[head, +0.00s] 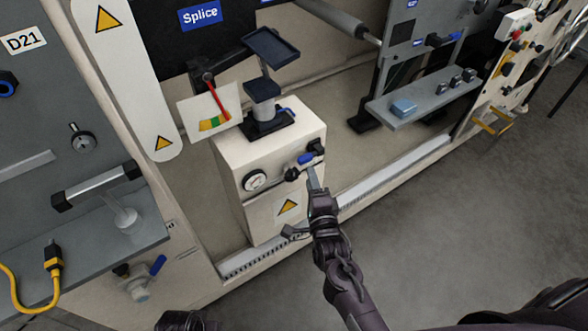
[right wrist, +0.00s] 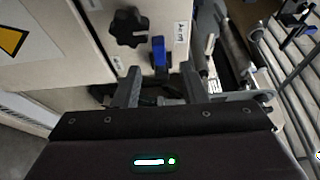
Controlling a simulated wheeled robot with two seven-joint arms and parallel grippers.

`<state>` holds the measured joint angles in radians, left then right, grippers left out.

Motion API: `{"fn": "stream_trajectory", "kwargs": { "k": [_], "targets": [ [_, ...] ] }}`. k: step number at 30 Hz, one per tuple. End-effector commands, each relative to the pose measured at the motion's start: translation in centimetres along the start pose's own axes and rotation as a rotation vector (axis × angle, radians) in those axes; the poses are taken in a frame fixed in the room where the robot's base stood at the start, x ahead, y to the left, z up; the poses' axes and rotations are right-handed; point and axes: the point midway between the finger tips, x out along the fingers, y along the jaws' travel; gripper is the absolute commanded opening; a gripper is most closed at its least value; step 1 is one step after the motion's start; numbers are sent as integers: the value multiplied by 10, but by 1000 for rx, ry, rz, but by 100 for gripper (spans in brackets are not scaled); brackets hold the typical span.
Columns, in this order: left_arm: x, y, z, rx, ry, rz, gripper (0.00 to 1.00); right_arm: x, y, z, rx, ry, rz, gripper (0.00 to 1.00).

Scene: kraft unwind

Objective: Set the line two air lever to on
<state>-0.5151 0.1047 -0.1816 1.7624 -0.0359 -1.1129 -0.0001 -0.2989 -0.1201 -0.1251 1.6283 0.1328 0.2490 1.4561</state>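A blue lever (head: 306,159) sits on the cream cabinet (head: 268,178), at its right front, next to a black star knob (head: 316,146). In the right wrist view the blue lever (right wrist: 159,52) stands upright in the picture, right of the black knob (right wrist: 128,27). A white label (right wrist: 181,32) beside it seems to begin with "Air"; the rest is unclear. My right gripper (head: 314,180) is just below the lever. Its fingers (right wrist: 160,84) are apart, with the lever's lower part in line with the gap. Contact cannot be told.
A round gauge (head: 254,180) is on the cabinet's front. A grey shelf (head: 425,95) stands right of the cabinet. Open floor (head: 480,220) lies at right.

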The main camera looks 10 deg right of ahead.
Motion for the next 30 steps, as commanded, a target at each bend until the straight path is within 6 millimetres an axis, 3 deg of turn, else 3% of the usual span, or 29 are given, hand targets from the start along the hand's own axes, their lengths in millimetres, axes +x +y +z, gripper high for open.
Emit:
{"fn": "stream_trajectory", "kwargs": {
  "k": [6, 12, 23, 30],
  "targets": [
    [-12, 2, -4, 5, -1, 2, 64, 37, 0, 0, -4, -1, 0, 38],
    [-22, 3, -5, 9, -7, 4, 64, 60, 0, 0, -4, -2, 2, 38],
    [-26, 4, -6, 10, -5, 5, 64, 66, 0, 0, -5, -1, 4, 38],
    [-26, 4, -6, 10, -5, 5, 64, 66, 1, 0, -5, -1, 4, 8]
  ]
}}
